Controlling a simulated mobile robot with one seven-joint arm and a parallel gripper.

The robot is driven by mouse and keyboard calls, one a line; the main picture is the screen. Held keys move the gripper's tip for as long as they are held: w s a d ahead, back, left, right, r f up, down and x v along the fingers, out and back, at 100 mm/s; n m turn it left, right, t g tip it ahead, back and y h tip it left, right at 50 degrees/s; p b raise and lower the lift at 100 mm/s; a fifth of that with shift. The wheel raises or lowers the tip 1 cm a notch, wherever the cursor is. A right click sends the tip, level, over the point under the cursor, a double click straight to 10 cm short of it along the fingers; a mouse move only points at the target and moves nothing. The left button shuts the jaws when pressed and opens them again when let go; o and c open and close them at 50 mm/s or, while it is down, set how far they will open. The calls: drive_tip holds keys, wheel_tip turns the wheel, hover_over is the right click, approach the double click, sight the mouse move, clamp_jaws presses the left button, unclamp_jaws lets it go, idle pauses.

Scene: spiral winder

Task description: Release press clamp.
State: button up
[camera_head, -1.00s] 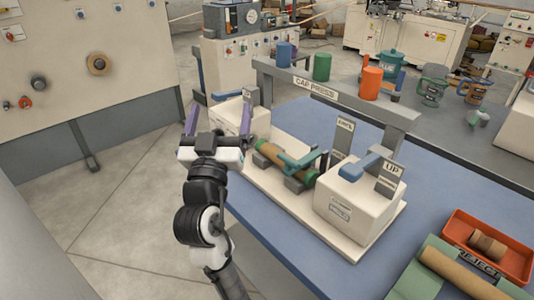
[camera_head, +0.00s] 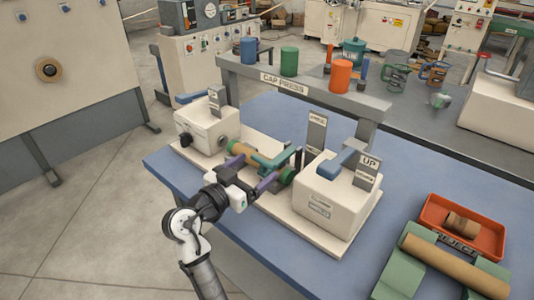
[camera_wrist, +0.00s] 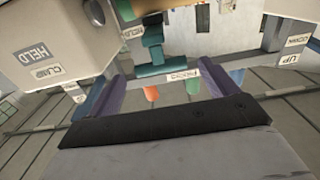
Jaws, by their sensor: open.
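The cap press stands on a cream base (camera_head: 267,197) on the blue table. A brown tube (camera_head: 238,148) with green ends lies across its middle, with a teal clamp handle (camera_head: 275,160) over it. The right press box (camera_head: 325,208) has a blue lever (camera_head: 341,163) and an UP plate (camera_head: 369,165). In the wrist view this box (camera_wrist: 90,25) carries CLAMP and HELD labels. My gripper (camera_head: 246,170) is open and empty, in front of the tube and clamp handle. Its purple fingers (camera_wrist: 166,82) show in the wrist view, with the teal handle (camera_wrist: 152,52) beyond them; contact cannot be told.
The left press box (camera_head: 207,128) stands left of my gripper. The CAP PRESS crossbar (camera_head: 310,88) spans behind, carrying blue, green and orange cylinders. An orange REJECT tray (camera_head: 434,213) and a green rest with a long tube (camera_head: 455,265) stand at right.

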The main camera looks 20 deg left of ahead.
sight(261, 164)
drive_tip(key=p+x, duration=0.1)
drive_tip(key=x, duration=0.5)
drive_tip(key=shift+c, duration=0.4)
